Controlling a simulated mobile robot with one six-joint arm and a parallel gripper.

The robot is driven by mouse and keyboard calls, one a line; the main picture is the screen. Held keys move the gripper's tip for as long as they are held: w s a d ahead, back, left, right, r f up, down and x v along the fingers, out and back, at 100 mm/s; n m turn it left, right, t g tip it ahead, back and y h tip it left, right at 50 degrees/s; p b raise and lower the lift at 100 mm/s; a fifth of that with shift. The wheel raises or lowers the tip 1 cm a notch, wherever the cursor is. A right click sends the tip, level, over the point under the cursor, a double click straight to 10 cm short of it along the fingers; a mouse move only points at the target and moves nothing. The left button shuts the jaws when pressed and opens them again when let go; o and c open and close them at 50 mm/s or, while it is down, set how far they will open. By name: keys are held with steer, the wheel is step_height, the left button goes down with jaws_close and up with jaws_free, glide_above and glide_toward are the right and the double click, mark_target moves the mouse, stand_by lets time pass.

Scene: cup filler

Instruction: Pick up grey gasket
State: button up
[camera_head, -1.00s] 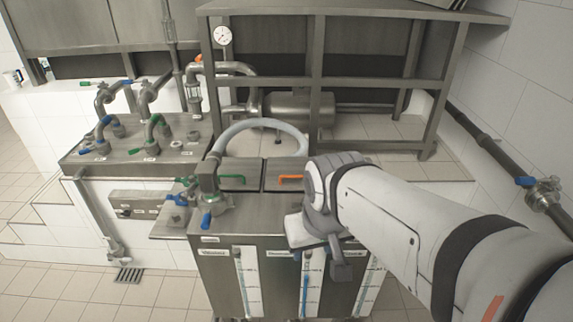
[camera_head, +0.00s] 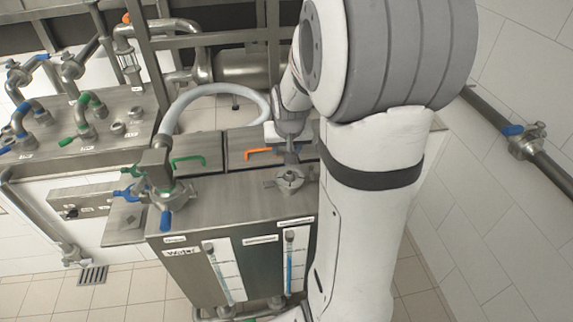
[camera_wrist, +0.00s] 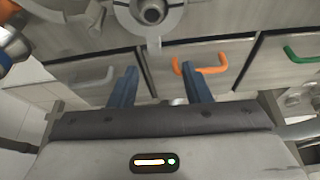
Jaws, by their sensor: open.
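My gripper (camera_head: 291,152) is above the tank lid in the head view, just behind a round metal fitting with an open clamp (camera_head: 290,182). In the wrist view my gripper (camera_wrist: 159,67) shows two dark blue fingers, apart with nothing between them. The round fitting (camera_wrist: 150,14) is past the fingertips at the top edge of that view, partly cut off. It has a dark centre hole and a clamp lug pointing towards the fingers. I cannot make out a grey gasket as a separate piece in either view.
My arm hides the tank's right side.

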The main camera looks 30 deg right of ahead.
steer(key=shift+s+d+p+x, duration=0.1)
steer(key=shift+d+p+x, duration=0.1)
steer(key=shift+x, duration=1.15)
steer(key=shift+s+d+p+x, duration=0.1)
steer(key=shift+d+p+x, duration=0.05)
steer(key=shift+x, duration=1.2)
steer(key=shift+c, duration=0.3)
jaws_close()
